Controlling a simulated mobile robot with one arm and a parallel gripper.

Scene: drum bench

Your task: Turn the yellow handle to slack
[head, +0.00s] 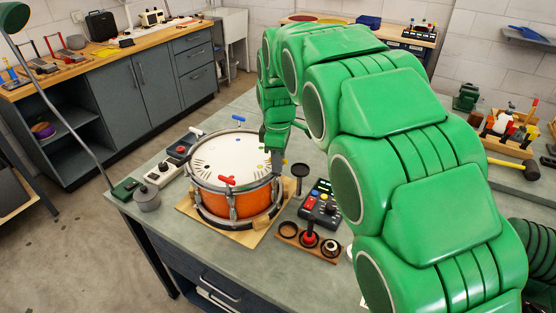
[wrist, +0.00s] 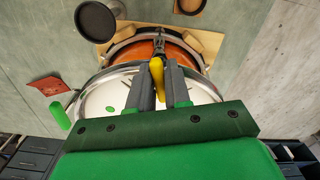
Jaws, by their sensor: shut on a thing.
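The orange drum (head: 232,203) with a white head stands on a wooden board on the bench. Coloured handles sit around its rim; a red handle (head: 228,180) is at the front and a blue one (head: 238,118) at the back. My gripper (head: 276,158) reaches down at the drum's right rim. In the wrist view the yellow handle (wrist: 157,76) stands between the two fingers of my gripper (wrist: 160,85), which are shut on it. In the head view my gripper mostly hides the yellow handle. A green handle (wrist: 60,116) shows in the wrist view.
A control box with coloured buttons (head: 320,203) and a wooden holder with round parts (head: 308,240) stand right of the drum. A dark round dish on a stand (head: 299,171) is close to my gripper. A grey pot (head: 147,199) and small boxes stand left.

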